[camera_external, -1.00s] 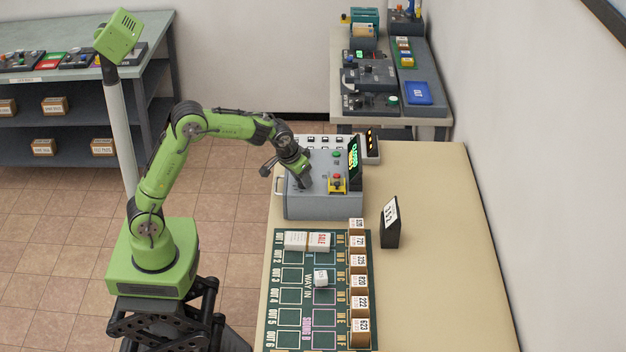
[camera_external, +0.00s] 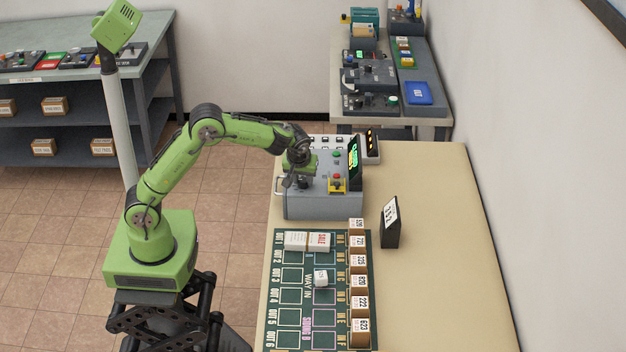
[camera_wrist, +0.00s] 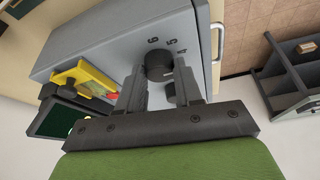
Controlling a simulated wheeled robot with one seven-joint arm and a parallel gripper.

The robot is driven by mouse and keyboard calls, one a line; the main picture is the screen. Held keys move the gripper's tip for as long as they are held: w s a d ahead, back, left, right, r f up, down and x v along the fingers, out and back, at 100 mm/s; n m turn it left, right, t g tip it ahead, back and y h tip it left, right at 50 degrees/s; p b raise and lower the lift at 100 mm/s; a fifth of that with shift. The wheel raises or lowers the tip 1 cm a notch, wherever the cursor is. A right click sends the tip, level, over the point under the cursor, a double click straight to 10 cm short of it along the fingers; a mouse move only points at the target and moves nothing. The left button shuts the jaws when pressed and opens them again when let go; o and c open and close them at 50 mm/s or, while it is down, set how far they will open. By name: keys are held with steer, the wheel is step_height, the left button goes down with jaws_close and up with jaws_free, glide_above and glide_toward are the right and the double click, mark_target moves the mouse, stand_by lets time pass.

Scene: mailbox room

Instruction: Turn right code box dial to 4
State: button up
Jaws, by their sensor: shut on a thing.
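The grey code box (camera_external: 325,206) stands at the far end of the long table. In the wrist view its grey top (camera_wrist: 110,45) carries a round dark dial (camera_wrist: 158,58) with the digits 6, 5 and 4 printed around its far side. My gripper (camera_wrist: 161,78) points down at the box, its two fingers shut on this dial from either side. In the external view my gripper (camera_external: 302,178) covers the dial area.
A green sorting board (camera_external: 293,315) with boxes lies nearer. A black number stand (camera_external: 390,222) is to the right. The table's right side is clear.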

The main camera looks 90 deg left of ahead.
stand_by(0.4)
steer(key=o, duration=1)
steer(key=p+v, duration=0.4)
steer(key=v, duration=1.1)
steer(key=shift+r+p, duration=0.4)
